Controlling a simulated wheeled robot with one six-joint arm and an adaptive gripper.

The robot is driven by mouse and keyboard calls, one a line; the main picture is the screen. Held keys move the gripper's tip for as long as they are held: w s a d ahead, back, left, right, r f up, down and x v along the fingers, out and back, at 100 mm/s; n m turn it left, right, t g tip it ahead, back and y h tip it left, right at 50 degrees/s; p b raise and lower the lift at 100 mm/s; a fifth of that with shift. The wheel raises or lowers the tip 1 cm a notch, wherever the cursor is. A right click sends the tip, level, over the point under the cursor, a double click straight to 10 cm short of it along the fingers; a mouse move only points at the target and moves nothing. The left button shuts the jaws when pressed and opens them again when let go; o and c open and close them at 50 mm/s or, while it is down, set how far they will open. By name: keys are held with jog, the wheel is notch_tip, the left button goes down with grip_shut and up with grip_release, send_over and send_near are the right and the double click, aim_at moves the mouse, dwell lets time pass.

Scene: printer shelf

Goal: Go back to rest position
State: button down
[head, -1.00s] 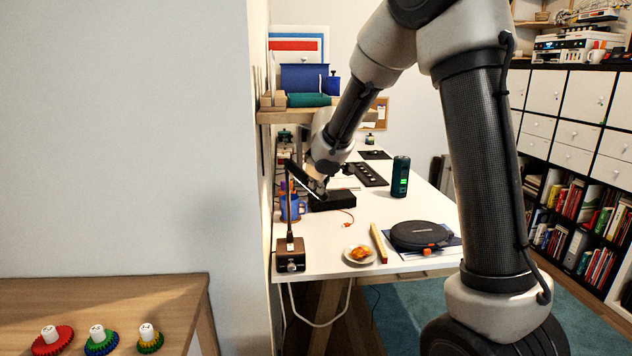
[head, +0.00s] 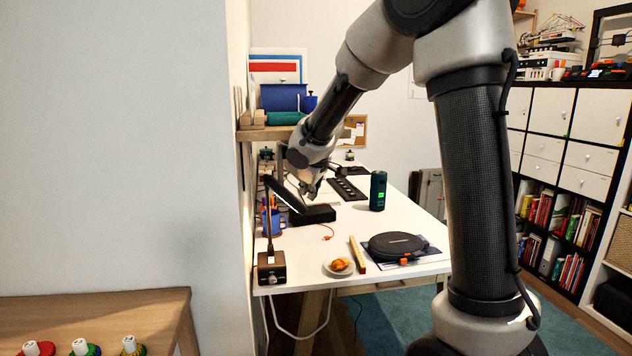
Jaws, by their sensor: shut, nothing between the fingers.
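My gripper (head: 309,190) hangs at the end of my arm over the back left part of the white desk (head: 410,222). Its fingers are small in the head view and look closed, with nothing seen between them. It is just above a black box-shaped item (head: 314,214) on the desk, and a gap seems to show between them. A dark desk lamp (head: 271,262) stands to its left, its tilted head close beside the gripper. My arm is bent, with its upper link upright at the right of the view.
On the desk are a blue mug (head: 272,222), a dark green cylinder (head: 378,190), a plate of food (head: 339,266), a black round case (head: 396,245) and a black strip (head: 346,189). A wooden table (head: 100,310) with gears is at lower left. A shelf unit (head: 575,140) stands right.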

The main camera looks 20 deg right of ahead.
jog(key=s+d+r+m+g, duration=0.1)
jog(key=s+d+m, duration=0.1)
jog(key=s, duration=1)
jog(key=s+d+r+m+g, duration=0.1)
jog(key=s+d+m, duration=0.1)
jog(key=s, duration=1.1)
jog(key=s+d+r+m+g+y, duration=0.1)
jog(key=s+d+m, duration=0.1)
jog(key=s, duration=1.1)
jog(key=shift+d+m, duration=0.35)
jog(key=shift+m, duration=0.45)
jog(key=shift+r, duration=0.1)
